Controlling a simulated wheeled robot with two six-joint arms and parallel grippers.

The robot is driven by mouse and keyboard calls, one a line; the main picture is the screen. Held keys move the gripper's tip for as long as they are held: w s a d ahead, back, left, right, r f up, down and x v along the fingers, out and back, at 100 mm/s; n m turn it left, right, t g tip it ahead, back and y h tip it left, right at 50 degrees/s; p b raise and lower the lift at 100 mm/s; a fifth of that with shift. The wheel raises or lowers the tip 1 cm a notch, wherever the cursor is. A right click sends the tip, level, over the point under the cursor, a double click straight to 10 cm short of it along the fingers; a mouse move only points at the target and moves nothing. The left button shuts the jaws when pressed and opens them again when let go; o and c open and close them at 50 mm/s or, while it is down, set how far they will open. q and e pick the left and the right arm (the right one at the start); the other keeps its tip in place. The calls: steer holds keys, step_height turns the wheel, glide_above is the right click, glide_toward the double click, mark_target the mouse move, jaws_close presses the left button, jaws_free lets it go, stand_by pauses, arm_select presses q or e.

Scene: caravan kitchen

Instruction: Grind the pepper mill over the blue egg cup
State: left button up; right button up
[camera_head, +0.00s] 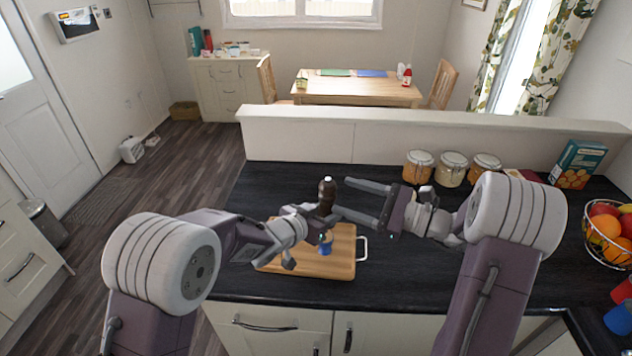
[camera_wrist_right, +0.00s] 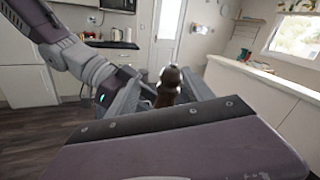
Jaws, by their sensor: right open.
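The dark brown pepper mill (camera_head: 327,192), with a pale knob on top, stands upright in the air above the board. My left gripper (camera_head: 314,220) is around its lower part and appears shut on it; its fingers are partly hidden. The blue egg cup (camera_head: 326,248) is on the wooden board, just below the mill. My right gripper (camera_head: 342,196) is open, its two fingers pointing left at the mill's upper part. In the right wrist view the mill (camera_wrist_right: 168,86) shows ahead, between the fingers. I cannot tell whether they touch it.
The cutting board (camera_head: 343,262) lies on the dark counter (camera_head: 420,275). Several lidded jars (camera_head: 452,169), a teal box (camera_head: 577,163) and a fruit basket (camera_head: 607,235) stand at the right. A low white wall (camera_head: 400,143) bounds the counter's back. The counter's back left is clear.

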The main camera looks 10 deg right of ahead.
steer(key=w+a+t, duration=0.1)
steer(key=w+a, duration=0.5)
steer(key=w, duration=0.2)
steer(key=shift+a+f+m+h, duration=0.25)
steer(key=shift+a+m+h, duration=0.15)
jaws_close()
steer(key=m+t+h, duration=0.2)
steer(key=h, duration=0.1)
steer(key=d+m+t+h, duration=0.1)
steer(key=m+h, duration=0.1)
steer(key=shift+w+t, duration=0.35)
steer(key=shift+t, duration=0.05)
jaws_free()
